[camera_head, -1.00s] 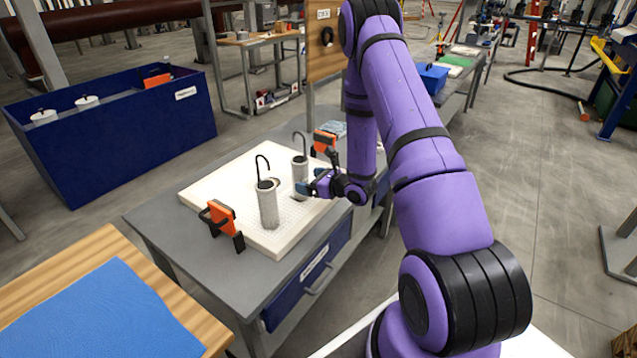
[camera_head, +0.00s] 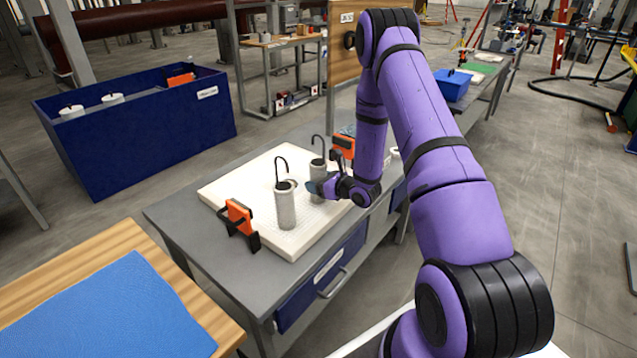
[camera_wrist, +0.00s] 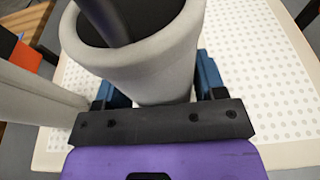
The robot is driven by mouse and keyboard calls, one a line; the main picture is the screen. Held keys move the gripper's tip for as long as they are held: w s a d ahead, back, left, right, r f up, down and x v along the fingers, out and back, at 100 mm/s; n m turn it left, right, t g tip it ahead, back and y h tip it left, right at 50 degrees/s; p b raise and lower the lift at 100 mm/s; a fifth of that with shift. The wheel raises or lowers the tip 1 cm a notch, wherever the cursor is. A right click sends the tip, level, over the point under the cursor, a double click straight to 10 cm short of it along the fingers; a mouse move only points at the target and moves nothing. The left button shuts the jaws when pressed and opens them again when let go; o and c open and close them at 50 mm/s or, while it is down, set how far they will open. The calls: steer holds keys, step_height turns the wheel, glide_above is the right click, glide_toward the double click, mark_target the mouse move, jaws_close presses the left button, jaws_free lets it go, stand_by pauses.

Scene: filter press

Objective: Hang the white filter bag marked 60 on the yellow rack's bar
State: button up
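Two off-white cylindrical filter bags with dark hooked handles stand upright on a white perforated board. The nearer one (camera_head: 286,206) stands clear of my gripper, and the farther one (camera_head: 317,178) is at my gripper (camera_head: 326,187). No number is legible on either. In the wrist view, a bag with a dark open top (camera_wrist: 150,62) is between my blue fingers (camera_wrist: 160,85), one on each side. Its body hides the fingers' inner faces, so contact is unclear. A yellow piece (camera_head: 629,56) shows at the far right edge; no rack bar is discernible.
The white board (camera_head: 222,196) lies on a grey bench (camera_head: 190,235). Orange devices stand left (camera_head: 238,217) and behind (camera_head: 344,145) the bags. A blue bin (camera_head: 140,150) with white lids is at left. A blue mat (camera_head: 105,315) is in front. Open floor lies at right.

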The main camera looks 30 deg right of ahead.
mark_target(326, 170)
steer(key=c, duration=0.3)
steer(key=shift+r, duration=2.5)
